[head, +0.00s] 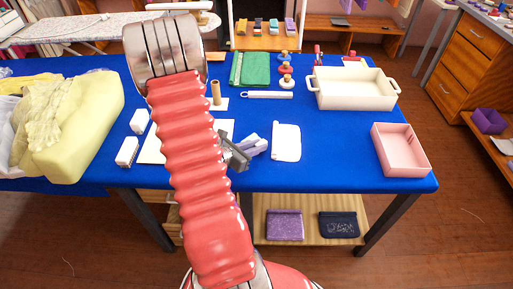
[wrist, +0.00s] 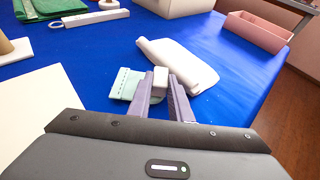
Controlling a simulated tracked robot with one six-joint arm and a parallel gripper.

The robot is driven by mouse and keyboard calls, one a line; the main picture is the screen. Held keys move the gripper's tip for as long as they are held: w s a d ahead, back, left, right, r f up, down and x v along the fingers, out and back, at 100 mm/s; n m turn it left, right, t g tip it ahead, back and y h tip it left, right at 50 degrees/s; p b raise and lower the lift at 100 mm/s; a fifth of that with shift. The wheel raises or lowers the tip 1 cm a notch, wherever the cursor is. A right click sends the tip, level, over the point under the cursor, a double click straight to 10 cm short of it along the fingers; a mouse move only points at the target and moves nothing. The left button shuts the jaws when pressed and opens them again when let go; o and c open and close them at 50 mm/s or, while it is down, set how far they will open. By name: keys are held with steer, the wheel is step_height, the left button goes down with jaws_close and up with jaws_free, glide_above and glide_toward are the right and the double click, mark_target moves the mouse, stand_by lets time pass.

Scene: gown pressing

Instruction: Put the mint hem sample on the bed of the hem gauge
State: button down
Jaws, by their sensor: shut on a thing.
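The mint hem sample (wrist: 127,83) is a small pale-green piece at the tips of my gripper (wrist: 160,84) in the wrist view. A small white block (wrist: 160,76) shows between the lavender fingers, which are shut on it; it appears joined to the mint piece, though the fingers hide the join. In the head view my gripper (head: 256,147) is over the front middle of the blue table, and the sample is mostly hidden. A slim white bar with a ring at one end (head: 267,94), also in the wrist view (wrist: 95,18), may be the hem gauge; I cannot tell for certain.
A white folded piece (head: 287,142) lies just right of my gripper. A cream tray (head: 352,101) and pink box (head: 404,165) stand right. Green cloth (head: 250,69) and a tan spool (head: 216,92) are behind. Bare blue cloth lies between the white piece and pink box.

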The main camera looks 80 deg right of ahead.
steer(key=shift+f, duration=0.3)
steer(key=c, duration=1.6)
jaws_free()
steer(key=shift+w+a+r, duration=0.25)
steer(key=shift+w+a, duration=0.05)
steer(key=shift+a, duration=0.05)
steer(key=shift+v, duration=5.5)
